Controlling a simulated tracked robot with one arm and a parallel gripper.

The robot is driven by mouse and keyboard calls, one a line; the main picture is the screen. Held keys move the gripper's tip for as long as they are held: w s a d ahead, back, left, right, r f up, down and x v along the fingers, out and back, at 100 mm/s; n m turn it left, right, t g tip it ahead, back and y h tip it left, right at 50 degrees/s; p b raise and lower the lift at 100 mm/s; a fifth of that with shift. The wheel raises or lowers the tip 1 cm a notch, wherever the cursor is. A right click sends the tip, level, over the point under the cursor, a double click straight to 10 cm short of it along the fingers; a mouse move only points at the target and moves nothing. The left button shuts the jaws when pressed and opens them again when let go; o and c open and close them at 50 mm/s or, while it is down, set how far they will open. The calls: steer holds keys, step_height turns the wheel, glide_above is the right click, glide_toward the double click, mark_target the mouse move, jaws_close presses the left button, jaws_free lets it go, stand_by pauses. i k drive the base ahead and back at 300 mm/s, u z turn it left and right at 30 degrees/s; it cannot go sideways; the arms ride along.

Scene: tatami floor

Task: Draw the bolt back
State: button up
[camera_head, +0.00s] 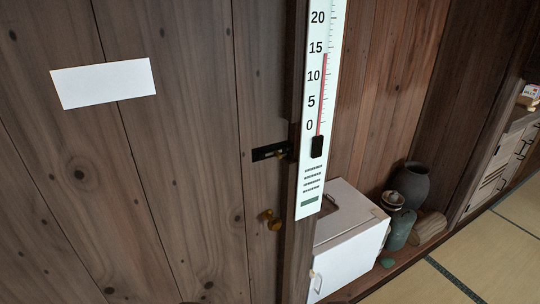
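A small dark bolt (269,152) is fixed on the brown wooden door (180,190), left of a large white thermometer. Its right end reaches the dark post behind the thermometer. At this size I cannot tell how far the bolt is slid.
The thermometer (314,130) hangs in front of the post. Right of it stand a white box (350,235), a dark pot (411,184), and a green jar (398,232). A cabinet (500,165) stands at the far right. Tatami floor (490,258) is clear at lower right.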

mark_target(276, 152)
steer(key=u, duration=0.5)
steer(key=i, duration=1.05)
steer(key=z, duration=0.25)
